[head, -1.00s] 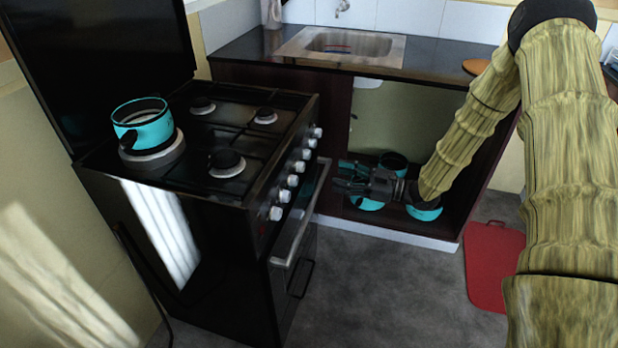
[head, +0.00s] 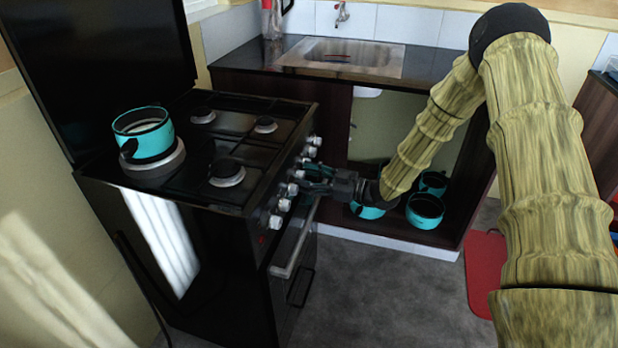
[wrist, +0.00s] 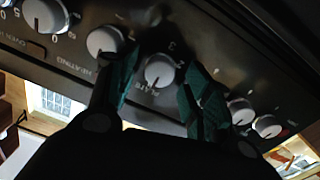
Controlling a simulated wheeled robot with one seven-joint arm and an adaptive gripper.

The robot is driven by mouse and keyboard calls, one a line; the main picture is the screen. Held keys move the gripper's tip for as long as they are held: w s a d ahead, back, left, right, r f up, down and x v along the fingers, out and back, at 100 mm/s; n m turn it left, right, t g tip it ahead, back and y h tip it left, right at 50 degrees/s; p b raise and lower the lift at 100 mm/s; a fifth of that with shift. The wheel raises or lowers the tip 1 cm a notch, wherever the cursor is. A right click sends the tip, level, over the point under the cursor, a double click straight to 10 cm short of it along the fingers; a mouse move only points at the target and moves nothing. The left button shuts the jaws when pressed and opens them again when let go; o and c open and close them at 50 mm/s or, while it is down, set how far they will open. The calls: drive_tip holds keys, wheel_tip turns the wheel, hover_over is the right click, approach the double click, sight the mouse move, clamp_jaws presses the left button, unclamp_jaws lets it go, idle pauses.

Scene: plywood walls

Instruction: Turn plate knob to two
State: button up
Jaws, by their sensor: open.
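The plate knob (wrist: 159,71) is a round white-grey knob with a pointer line, on the dark stove panel. In the wrist view the word PLATE is printed beside it and a 3 above it. My gripper (wrist: 155,88) is open, with one teal-padded finger on each side of this knob. I cannot tell whether the fingers touch it. In the head view my gripper (head: 303,181) is at the front knob row of the black stove (head: 240,240), and its fingers partly hide the middle knobs.
The heating knob (wrist: 104,41) is close beside the left finger, and another knob (wrist: 241,110) is close to the right finger. Teal pots (head: 425,210) sit in the open cabinet under the sink. The oven handle (head: 285,262) sticks out below the knobs.

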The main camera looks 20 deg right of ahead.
drive_tip(key=c, duration=1)
